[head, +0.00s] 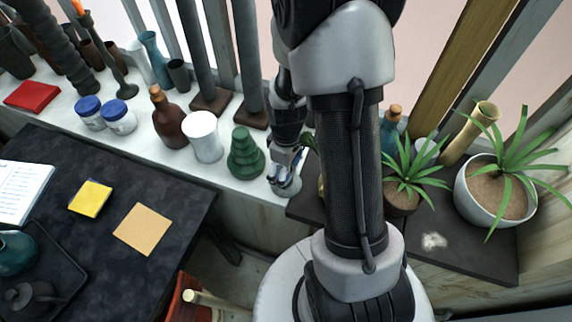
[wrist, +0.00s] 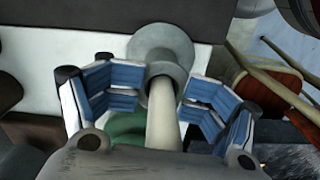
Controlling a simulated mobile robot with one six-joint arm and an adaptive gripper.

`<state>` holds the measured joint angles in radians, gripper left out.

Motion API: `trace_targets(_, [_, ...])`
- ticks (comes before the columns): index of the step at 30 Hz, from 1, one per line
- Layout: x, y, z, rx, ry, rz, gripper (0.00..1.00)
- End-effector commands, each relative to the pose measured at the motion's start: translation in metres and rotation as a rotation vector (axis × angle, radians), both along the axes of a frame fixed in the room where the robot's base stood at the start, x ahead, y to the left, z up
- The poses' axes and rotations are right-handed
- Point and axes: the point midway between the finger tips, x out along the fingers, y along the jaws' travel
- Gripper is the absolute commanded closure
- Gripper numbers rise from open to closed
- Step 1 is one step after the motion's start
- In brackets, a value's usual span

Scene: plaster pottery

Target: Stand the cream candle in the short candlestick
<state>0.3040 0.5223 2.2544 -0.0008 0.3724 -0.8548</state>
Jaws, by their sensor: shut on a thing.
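The cream candle (wrist: 163,122) runs between the blue-padded fingers of my gripper (wrist: 158,100) in the wrist view. My gripper is shut on it. The candle's far end meets the socket of the short grey-green candlestick (wrist: 165,43); how deep it sits inside, I cannot tell. In the head view my gripper (head: 287,163) is low at the front edge of the white ledge, right of the green tiered piece. The candlestick's grey base (head: 288,188) shows just below the fingers. The candle is mostly hidden there by the gripper.
The green tiered piece (head: 245,153) stands close left of my gripper, with a white cylinder (head: 203,136) and a brown bottle (head: 168,118) beyond it. Potted plants (head: 404,180) stand to the right. A dark table (head: 165,185) is at left. A red container (head: 184,297) with handles is below.

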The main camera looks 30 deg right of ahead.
Motion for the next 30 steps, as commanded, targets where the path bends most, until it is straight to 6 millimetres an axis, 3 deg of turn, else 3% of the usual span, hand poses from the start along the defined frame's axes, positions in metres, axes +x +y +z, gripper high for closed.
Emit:
trace_targets(12, [0.003, 0.000, 0.005, -0.001, -0.005, -0.001, 0.17])
trace_targets(23, [0.004, -0.001, 0.010, -0.002, -0.008, -0.001, 0.17])
trace_targets(30, [0.006, -0.001, 0.048, -0.004, -0.014, -0.001, 0.17])
